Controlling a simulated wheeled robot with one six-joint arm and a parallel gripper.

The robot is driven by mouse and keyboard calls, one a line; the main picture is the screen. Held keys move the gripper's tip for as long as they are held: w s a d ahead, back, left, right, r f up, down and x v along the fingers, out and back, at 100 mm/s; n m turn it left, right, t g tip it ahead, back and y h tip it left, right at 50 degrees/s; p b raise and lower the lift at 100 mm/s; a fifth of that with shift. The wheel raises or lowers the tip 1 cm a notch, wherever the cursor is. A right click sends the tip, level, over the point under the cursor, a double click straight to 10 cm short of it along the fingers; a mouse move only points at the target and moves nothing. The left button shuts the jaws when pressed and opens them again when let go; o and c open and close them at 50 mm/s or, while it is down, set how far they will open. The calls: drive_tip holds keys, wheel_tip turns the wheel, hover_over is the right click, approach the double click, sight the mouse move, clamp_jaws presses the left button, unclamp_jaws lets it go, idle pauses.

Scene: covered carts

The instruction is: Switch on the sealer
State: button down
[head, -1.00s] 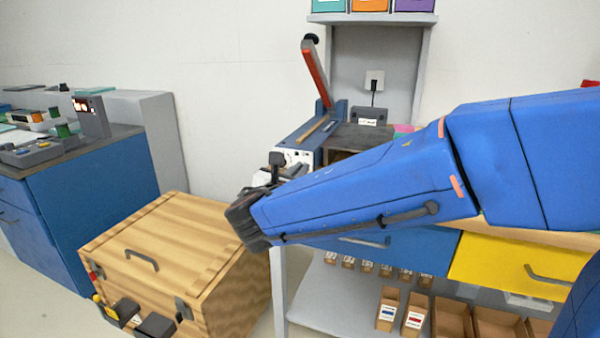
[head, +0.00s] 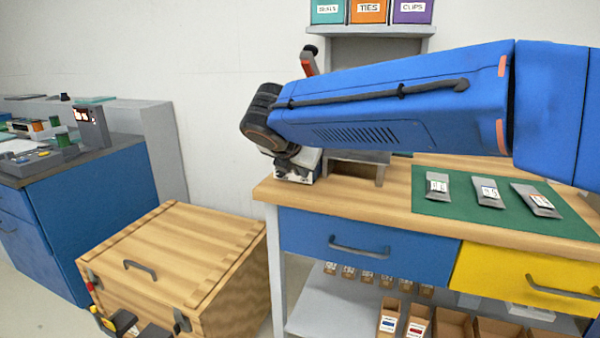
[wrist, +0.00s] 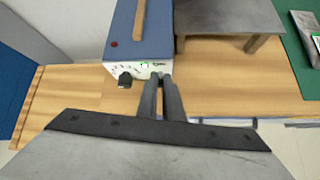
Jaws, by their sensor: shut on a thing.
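The sealer has a blue body (wrist: 130,40) and a white front panel (wrist: 135,69) with small dials and markings, seen in the wrist view. A black control (wrist: 125,81) sticks out at the panel's left. My gripper (wrist: 160,77) has its two grey fingers close together at the panel's right part, shut on a small control there; the fingers hide most of it. In the head view the sealer's white front (head: 297,168) and red raised lever (head: 309,63) show at the back left of the bench. My arm hides the rest of it.
A grey stand (wrist: 228,16) is right of the sealer. A green mat (head: 460,215) with several grey pouches lies on the wooden bench (head: 395,205). A wooden chest (head: 190,245) stands on the floor at left, by a blue cart (head: 95,200). Bare bench lies before the sealer.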

drive_tip(key=shift+r+g, duration=0.1)
drive_tip(key=shift+g, duration=0.2)
drive_tip(key=c, duration=1.9)
unclamp_jaws()
drive_tip(key=v, duration=1.7)
drive_tip(key=shift+s+d+r, duration=0.1)
drive_tip(key=shift+r, duration=0.05)
